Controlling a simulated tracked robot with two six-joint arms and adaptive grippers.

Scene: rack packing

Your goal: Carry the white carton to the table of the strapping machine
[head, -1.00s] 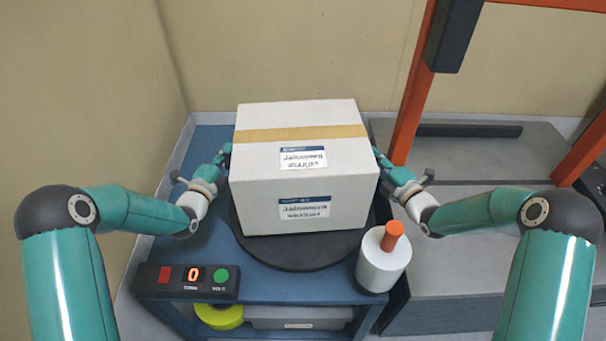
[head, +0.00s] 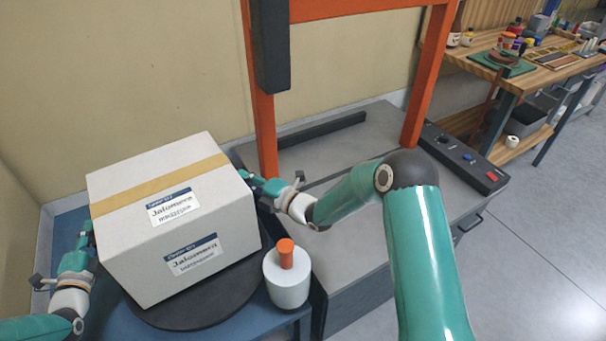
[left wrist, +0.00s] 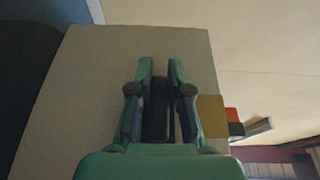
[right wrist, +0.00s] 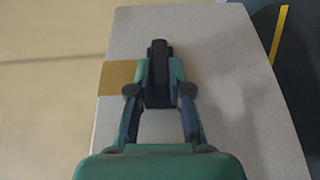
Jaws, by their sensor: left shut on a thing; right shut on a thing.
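The white carton (head: 185,230), with a tan tape band and two labels, is over the black turntable (head: 215,300) at the left of the head view. I cannot tell whether it touches the turntable. My left gripper (head: 86,236) is shut on its left side; the left wrist view shows the fingers around a dark bar against the carton wall (left wrist: 75,95). My right gripper (head: 258,184) is shut likewise on its right side, also in the right wrist view (right wrist: 158,85). The strapping machine's grey table (head: 385,125) lies right of the carton, under the orange arch (head: 262,130).
A white cylinder with an orange knob (head: 287,278) stands beside the turntable's right edge. The arch's near post stands between the carton and much of the grey table. A control strip (head: 465,158) lines the table's right edge. A wooden workbench (head: 545,75) holds tools farther right.

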